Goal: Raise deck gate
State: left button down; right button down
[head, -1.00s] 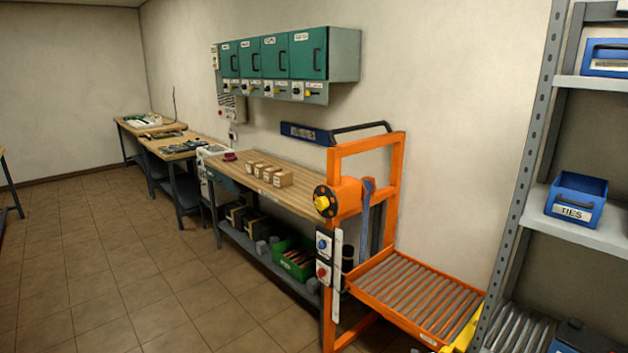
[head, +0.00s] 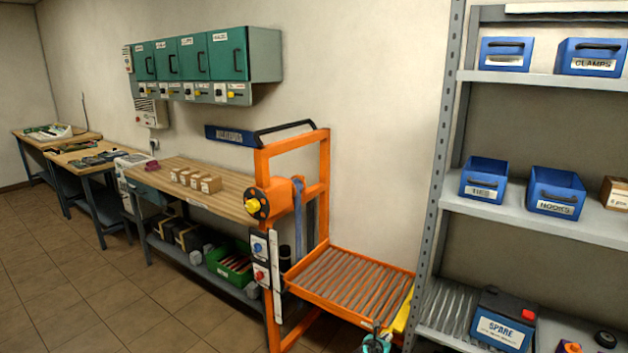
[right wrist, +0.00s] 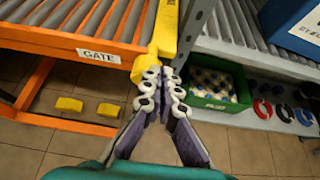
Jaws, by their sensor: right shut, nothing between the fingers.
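The orange lift stand (head: 292,150) carries a roller deck (head: 345,280) in the head view. The yellow deck gate (head: 403,312) shows at the deck's right end, partly cut off by the shelf post. In the right wrist view the yellow gate (right wrist: 165,35) runs along the deck's end, beside a white GATE label (right wrist: 98,56) on the orange rim. My right gripper (right wrist: 163,88) is shut and empty, its fingertips at the gate's near end; I cannot tell whether they touch it. In the head view the right gripper (head: 376,343) shows at the bottom edge. My left gripper is out of view.
A grey shelf rack (head: 440,170) stands close to the right of the gate, with blue bins and a SPARE battery (head: 502,318). A green crate (right wrist: 213,86) sits on its low shelf. A workbench (head: 228,195) is left of the stand. Floor at left is clear.

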aim_at(384, 330)
jog(key=shift+w+d, duration=0.3)
jog(key=shift+w, duration=0.3)
jog(key=shift+a+f, duration=0.2)
jog(key=shift+f, duration=0.15)
dwell(0.6)
jog(key=shift+w+a+r, duration=0.1)
jog(key=shift+w+a, duration=0.05)
jog(key=shift+a, duration=0.05)
jog(key=shift+w+a+r, duration=0.1)
jog(key=shift+w+a, duration=0.25)
jog(key=shift+a, duration=0.1)
jog(key=shift+w+a+f, duration=0.2)
jog(key=shift+w+a, duration=0.05)
jog(key=shift+a, duration=0.15)
dwell(0.6)
